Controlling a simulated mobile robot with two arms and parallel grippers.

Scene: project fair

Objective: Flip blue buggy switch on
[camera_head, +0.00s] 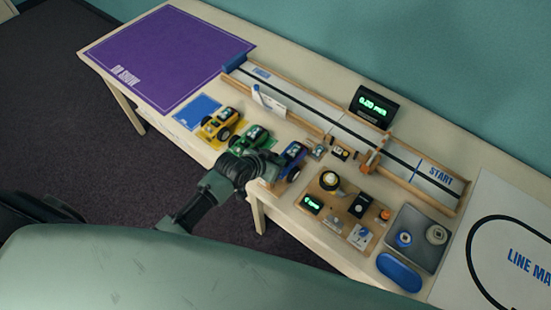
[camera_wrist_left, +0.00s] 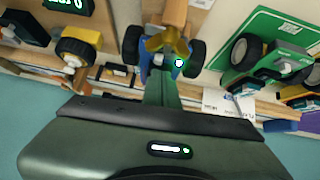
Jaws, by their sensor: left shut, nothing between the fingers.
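The blue buggy (camera_head: 292,157) stands near the table's front edge, right of the green buggy (camera_head: 250,138). My left gripper (camera_head: 268,172) reaches in from the left and lies against or just over its near side; I cannot tell if they touch. In the left wrist view the blue buggy (camera_wrist_left: 181,71) is straight ahead between its dark wheels, partly hidden by my left gripper (camera_wrist_left: 165,42), whose fingers are closed and empty. A small pale, greenish-edged spot shows on the buggy beside the fingertips. The switch's position cannot be made out. My right gripper is not in view.
A yellow buggy (camera_head: 219,124) stands farther left. A wooden board (camera_head: 329,207) with small devices is to the right, before a grey tray (camera_head: 420,249) and blue case (camera_head: 399,272). The track (camera_head: 320,115) with a display (camera_head: 373,107) runs behind. A purple mat (camera_head: 165,55) lies clear.

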